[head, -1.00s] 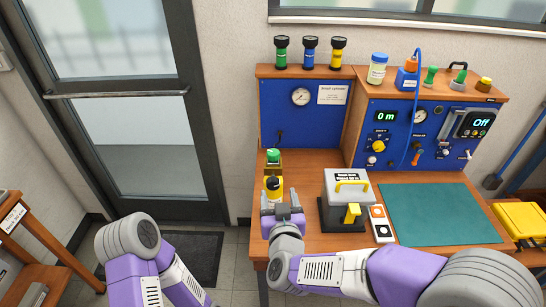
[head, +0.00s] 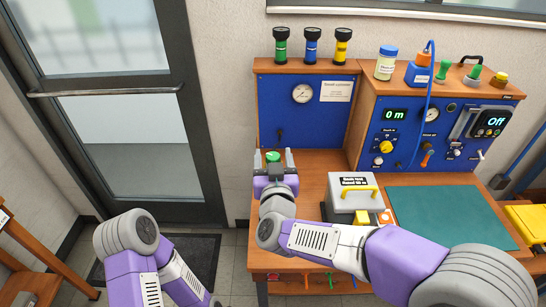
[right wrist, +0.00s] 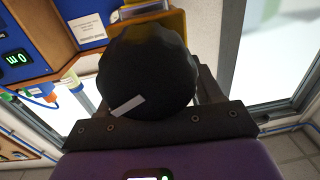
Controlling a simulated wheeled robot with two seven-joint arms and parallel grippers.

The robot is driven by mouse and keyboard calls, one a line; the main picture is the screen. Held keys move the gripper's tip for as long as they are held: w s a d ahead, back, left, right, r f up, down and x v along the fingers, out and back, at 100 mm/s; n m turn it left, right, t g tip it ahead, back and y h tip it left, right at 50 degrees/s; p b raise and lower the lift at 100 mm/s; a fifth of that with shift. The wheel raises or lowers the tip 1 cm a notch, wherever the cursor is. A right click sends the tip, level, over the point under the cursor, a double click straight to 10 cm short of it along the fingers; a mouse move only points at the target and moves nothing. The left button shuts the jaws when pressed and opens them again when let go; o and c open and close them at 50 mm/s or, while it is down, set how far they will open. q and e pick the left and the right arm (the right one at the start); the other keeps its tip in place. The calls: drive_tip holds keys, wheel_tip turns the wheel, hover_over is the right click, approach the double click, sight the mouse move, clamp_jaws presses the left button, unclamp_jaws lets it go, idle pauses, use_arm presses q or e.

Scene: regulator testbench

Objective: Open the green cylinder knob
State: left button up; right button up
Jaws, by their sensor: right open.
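The green cylinder (head: 273,157) stands at the left end of the bench, only its green upper part showing. My right gripper (head: 273,162) is open, with one finger on each side of it in the head view. In the right wrist view a black scalloped knob (right wrist: 148,72) with a white mark fills the space in front of the open right gripper (right wrist: 160,100). It hides the cylinder below it, and contact with the fingers cannot be told. A yellow part shows behind the knob. My left gripper is out of view; only its arm shows.
Green, blue and yellow torch-like items (head: 312,45) stand on the shelf above the gauge panel (head: 280,115). A grey box with a yellow handle (head: 352,192) stands right of my gripper, near my forearm. A green mat (head: 450,215) lies clear farther right.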

drive_tip(key=shift+w, duration=0.55)
drive_tip(key=shift+c, duration=0.2)
drive_tip(key=c, duration=0.9)
drive_tip(key=shift+a+r+m+h+p, duration=0.1)
drive_tip(key=shift+m+h+p, duration=0.4)
drive_tip(key=shift+h+p, duration=0.4)
drive_tip(key=m+g+h+p, duration=0.1)
drive_tip(key=m+h+p, duration=0.2)
drive_tip(key=h, duration=0.1)
drive_tip(key=m+g+h+p, duration=0.2)
drive_tip(key=m+h+p, duration=0.1)
drive_tip(key=h, duration=0.1)
drive_tip(key=m+g+h+p, duration=0.2)
drive_tip(key=h+p, duration=0.1)
drive_tip(key=h, duration=0.1)
drive_tip(key=shift+m+p, duration=0.4)
drive_tip(key=m+g+h+p, duration=0.3)
drive_tip(key=m+g, duration=0.1)
drive_tip(key=g, duration=0.1)
drive_tip(key=shift+g+h+p, duration=0.3)
drive_tip(key=shift+h+p, duration=0.05)
drive_tip(key=shift+h, duration=0.05)
drive_tip(key=shift+m+g+h+p, duration=0.7)
drive_tip(key=shift+m+g+p, duration=1.1)
drive_tip(key=shift+g, duration=0.8)
